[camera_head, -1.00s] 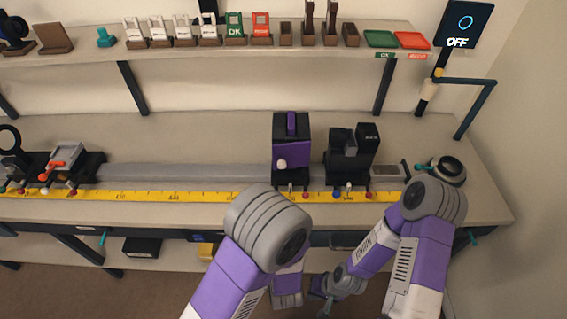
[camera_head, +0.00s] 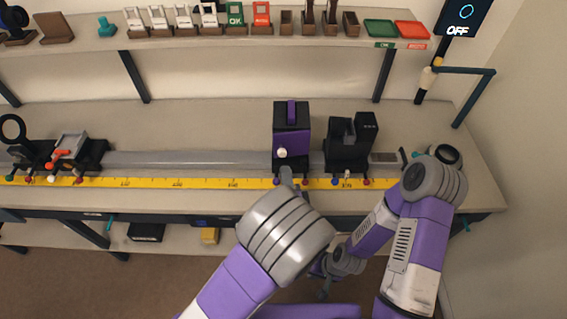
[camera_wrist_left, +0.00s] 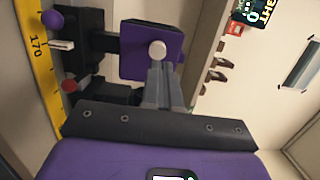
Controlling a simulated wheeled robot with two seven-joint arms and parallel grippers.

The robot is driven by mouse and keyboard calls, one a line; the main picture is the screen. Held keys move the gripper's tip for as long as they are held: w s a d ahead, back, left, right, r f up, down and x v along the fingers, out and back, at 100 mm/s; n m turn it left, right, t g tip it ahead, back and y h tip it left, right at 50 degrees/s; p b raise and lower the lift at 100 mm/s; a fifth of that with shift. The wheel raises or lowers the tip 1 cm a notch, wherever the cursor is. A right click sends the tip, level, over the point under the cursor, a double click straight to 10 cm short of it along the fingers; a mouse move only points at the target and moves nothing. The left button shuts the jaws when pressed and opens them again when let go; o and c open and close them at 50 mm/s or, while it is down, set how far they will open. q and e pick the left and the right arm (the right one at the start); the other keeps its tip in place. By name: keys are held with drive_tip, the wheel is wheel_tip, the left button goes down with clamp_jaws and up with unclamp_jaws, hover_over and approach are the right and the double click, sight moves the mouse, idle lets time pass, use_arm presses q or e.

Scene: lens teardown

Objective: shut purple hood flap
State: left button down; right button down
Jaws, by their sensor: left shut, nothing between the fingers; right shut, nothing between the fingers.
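The black hood (camera_head: 292,116) stands on the rail in the head view. Its purple flap (camera_head: 296,143) faces front and carries a white knob (camera_head: 281,152). I cannot tell how far the flap stands open. The flap (camera_wrist_left: 135,62) and white knob (camera_wrist_left: 157,48) also show in the left wrist view. My left gripper (camera_head: 287,177) is shut and empty just below the knob in the head view. In the wrist view its fingers (camera_wrist_left: 162,82) point at the flap near the knob; contact is unclear. My right gripper (camera_head: 323,284) is shut and empty, low in front of the bench.
A black mount (camera_head: 350,145) stands right of the hood. A yellow ruler strip (camera_head: 150,183) runs along the front of the grey rail (camera_head: 190,158). Other mounts (camera_head: 75,150) stand at the left. A shelf (camera_head: 160,42) with holders and trays spans the back.

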sight(279, 154)
use_arm(q)
drive_tip(key=shift+w+a, duration=0.2)
drive_tip(key=shift+w, duration=0.95)
drive_tip(key=shift+w+a, duration=0.15)
drive_tip(key=shift+w, duration=0.95)
drive_tip(key=shift+w+a+r+p, duration=0.1)
drive_tip(key=shift+w+a+p, duration=0.25)
drive_tip(key=shift+w+a, duration=0.4)
